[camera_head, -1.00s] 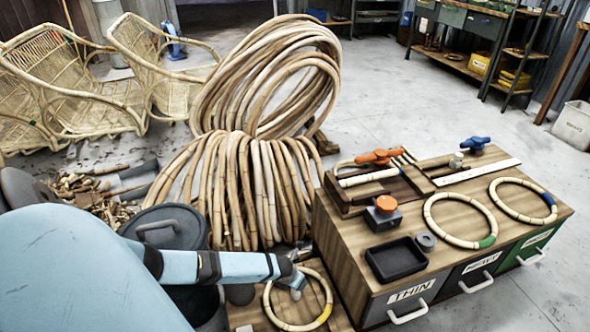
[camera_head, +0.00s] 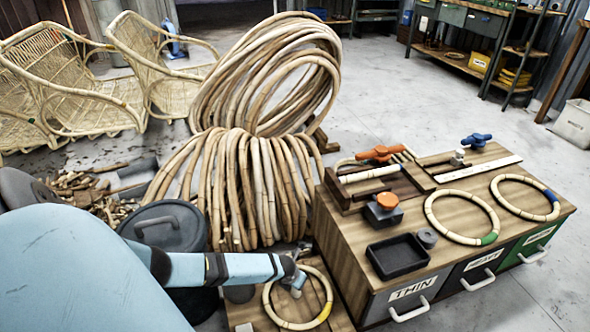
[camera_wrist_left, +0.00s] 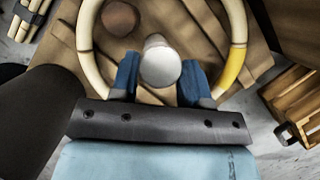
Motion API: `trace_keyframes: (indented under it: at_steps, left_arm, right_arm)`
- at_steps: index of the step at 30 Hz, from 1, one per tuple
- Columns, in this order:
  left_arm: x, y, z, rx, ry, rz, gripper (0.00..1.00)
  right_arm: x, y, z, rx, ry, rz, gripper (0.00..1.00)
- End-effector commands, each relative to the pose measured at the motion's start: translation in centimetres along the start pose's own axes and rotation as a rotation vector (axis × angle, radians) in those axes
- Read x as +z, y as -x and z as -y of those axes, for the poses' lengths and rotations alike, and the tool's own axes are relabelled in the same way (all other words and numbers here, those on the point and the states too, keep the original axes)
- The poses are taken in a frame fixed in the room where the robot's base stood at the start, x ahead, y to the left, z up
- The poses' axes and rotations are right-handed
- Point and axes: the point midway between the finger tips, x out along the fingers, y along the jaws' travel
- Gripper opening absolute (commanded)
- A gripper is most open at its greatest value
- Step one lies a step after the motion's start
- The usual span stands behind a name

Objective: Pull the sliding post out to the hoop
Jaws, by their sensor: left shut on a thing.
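The hoop (camera_head: 268,302) is a pale cane ring with a yellow band, lying on a low wooden board at the front. In the left wrist view the hoop (camera_wrist_left: 235,70) curves around both fingers. My left gripper (camera_head: 297,277) is inside the ring. In the wrist view its blue fingers (camera_wrist_left: 160,82) are shut on a pale round post (camera_wrist_left: 160,62), seen from above. The post stands inside the hoop. A brown round peg (camera_wrist_left: 118,18) is farther up inside the ring. The post is mostly hidden in the head view. My right gripper is not in view.
A drawer cabinet (camera_head: 345,240) stands close on the right, with two more hoops, a black tray (camera_head: 397,257) and clamps on top. Large cane coils (camera_head: 235,190) stand behind. A lidded dark bin (camera_head: 165,228) is beside my left arm.

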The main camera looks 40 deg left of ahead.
Motion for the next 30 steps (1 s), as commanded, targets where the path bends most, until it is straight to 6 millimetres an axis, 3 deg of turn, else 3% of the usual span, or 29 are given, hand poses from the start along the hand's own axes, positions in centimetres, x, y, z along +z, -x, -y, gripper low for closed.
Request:
trace_keyframes:
  at_steps: [3, 6, 12, 18, 26, 27, 30]
  left_arm:
    - [-1.1, 1.0, 1.9, -0.003, -0.003, -0.005, 0.00]
    - [-2.7, 1.9, 4.2, -0.003, -0.003, -0.007, 0.00]
    - [-5.4, 2.7, 8.2, -0.003, -0.002, -0.005, 0.00]
    - [-6.5, 2.8, 9.6, -0.002, -0.001, -0.002, 0.00]
    - [-6.7, 2.7, 9.9, -0.006, -0.001, -0.004, 0.00]
    - [-6.7, 2.7, 9.9, -0.007, -0.001, -0.005, 0.49]
    - [-6.7, 2.7, 9.9, -0.006, -0.001, -0.004, 0.68]
  right_arm:
    - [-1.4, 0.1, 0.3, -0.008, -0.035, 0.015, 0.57]
    - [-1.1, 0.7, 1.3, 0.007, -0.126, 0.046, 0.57]
    - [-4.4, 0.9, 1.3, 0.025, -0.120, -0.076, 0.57]
    - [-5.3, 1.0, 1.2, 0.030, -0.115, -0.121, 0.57]
    - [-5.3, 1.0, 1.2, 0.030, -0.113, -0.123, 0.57]
    - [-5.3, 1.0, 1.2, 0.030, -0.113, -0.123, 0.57]
    - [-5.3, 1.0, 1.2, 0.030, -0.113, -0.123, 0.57]
